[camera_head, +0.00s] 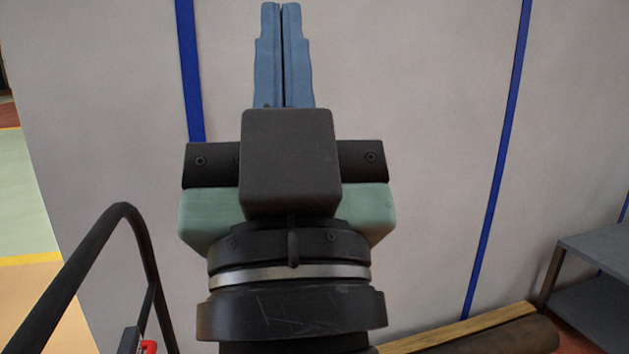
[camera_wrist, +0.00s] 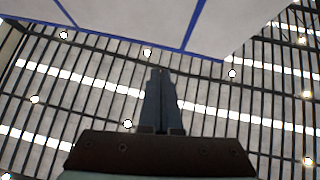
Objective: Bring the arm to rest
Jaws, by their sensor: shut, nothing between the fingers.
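My gripper (camera_head: 281,8) stands upright in the middle of the head view, its two blue fingers side by side and pointing up. The fingers are shut, with nothing held between them. Behind them is a pale wall with blue stripes. In the wrist view my gripper (camera_wrist: 159,72) points up toward the top of the wall and the ceiling, also shut and empty.
A pale wall (camera_head: 430,120) fills most of the head view. A grey shelf (camera_head: 597,244) stands at the lower right. A black tubular rail (camera_head: 72,262) is at the lower left. Open floor (camera_head: 28,190) shows at the far left. Ceiling beams and lamps fill the wrist view.

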